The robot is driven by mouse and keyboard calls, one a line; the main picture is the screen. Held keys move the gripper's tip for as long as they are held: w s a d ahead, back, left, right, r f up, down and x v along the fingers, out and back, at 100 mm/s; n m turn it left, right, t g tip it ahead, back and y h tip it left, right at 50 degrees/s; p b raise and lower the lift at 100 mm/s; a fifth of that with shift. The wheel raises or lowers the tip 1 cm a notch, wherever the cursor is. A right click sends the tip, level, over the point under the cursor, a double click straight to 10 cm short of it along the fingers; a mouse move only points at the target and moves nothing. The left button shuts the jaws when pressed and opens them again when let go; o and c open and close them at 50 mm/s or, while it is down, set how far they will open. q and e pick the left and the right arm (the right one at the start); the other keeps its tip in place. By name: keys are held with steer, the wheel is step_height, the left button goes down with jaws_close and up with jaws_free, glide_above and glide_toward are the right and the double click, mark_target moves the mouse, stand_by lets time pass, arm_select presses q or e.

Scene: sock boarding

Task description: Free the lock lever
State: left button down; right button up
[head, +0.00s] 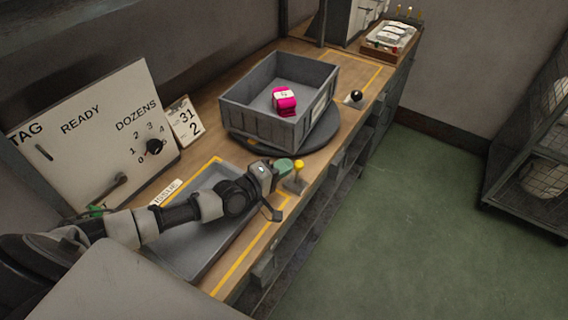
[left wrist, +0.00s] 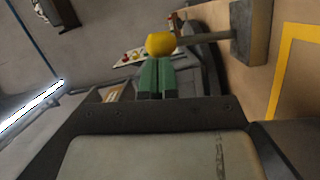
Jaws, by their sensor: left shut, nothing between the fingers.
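A lever with a yellow knob (head: 299,164) stands on a small base at the front edge of the bench, by the dark round turntable (head: 325,132). I take it to be the lock lever. My left gripper (head: 285,168) is shut and empty, its green fingers right at the left of the knob. In the left wrist view the yellow knob (left wrist: 161,44) is just beyond the fingertips (left wrist: 157,66); I cannot tell if they touch. The lever's rod runs right to a dark block (left wrist: 245,32). My right gripper is not in view.
A grey crate (head: 248,116) with a pink bundle (head: 284,102) stands on the turntable. A grey tray (head: 192,262) lies under my left arm. A black ball knob (head: 357,95) is right of the crate. A dial board (head: 95,130) stands at the back left.

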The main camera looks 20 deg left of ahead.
arm_select(q)
steer(key=d+m+p, duration=0.1)
steer(key=p, duration=0.1)
steer(key=d+m+y+p, duration=0.1)
steer(key=m+p, duration=0.1)
steer(key=p, duration=0.1)
steer(key=d+m+g+p, duration=0.1)
steer(key=d+p, duration=0.1)
steer(key=p, duration=0.1)
steer(key=shift+s, duration=0.25)
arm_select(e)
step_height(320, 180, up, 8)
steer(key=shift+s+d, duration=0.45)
arm_select(q)
steer(key=v, duration=1.1)
steer(key=shift+b, duration=0.3)
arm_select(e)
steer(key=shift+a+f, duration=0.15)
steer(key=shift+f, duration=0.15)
arm_select(q)
steer(key=shift+d+f, duration=0.1)
steer(key=shift+d, duration=0.05)
